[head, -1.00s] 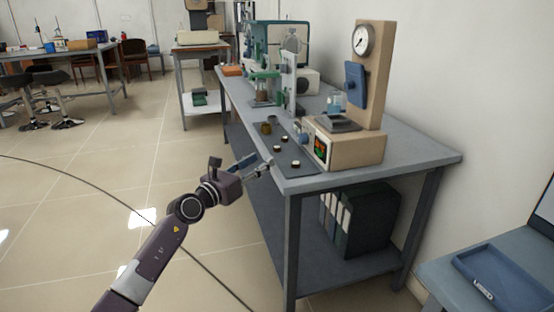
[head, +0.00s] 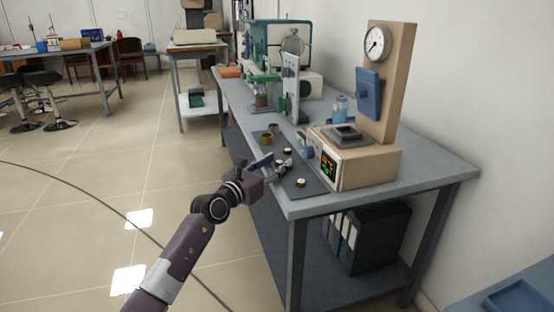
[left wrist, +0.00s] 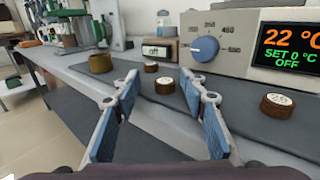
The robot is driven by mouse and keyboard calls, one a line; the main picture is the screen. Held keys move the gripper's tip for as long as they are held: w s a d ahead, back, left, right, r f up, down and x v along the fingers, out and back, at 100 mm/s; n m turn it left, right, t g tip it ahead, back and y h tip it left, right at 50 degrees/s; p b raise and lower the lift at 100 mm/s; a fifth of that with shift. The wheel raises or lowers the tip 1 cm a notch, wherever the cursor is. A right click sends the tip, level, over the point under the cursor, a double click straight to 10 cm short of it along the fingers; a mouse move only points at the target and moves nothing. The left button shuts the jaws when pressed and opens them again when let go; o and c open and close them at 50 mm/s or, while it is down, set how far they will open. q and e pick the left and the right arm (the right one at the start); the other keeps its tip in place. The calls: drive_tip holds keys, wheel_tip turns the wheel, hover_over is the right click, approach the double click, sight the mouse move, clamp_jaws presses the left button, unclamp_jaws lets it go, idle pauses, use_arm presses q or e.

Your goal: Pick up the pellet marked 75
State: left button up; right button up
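Three small dark pellets with pale tops lie on the dark mat on the bench. In the left wrist view one pellet (left wrist: 165,86) shows between my fingers, another (left wrist: 151,67) sits just behind it, and a third (left wrist: 277,104) is to the right. Their marks are too small to read surely. My right gripper is not in view.
A brass-coloured crucible (head: 267,139) stands beyond the pellets, left in the wrist view. A beige furnace unit (head: 365,166) with knob and display stands close on the right. The mat (head: 312,187) lies near the bench's front edge.

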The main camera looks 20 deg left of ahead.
use_arm(q)
drive_tip(key=shift+w+d+f, duration=0.1)
drive_tip(key=shift+w+d, duration=0.15)
drive_tip(key=shift+w, duration=0.15)
drive_tip(key=shift+w+d, duration=0.1)
drive_tip(key=shift+d, duration=0.15)
drive_tip(key=shift+c, duration=0.9)
drive_tip(key=c, duration=0.6)
drive_tip(key=shift+r, duration=0.25)
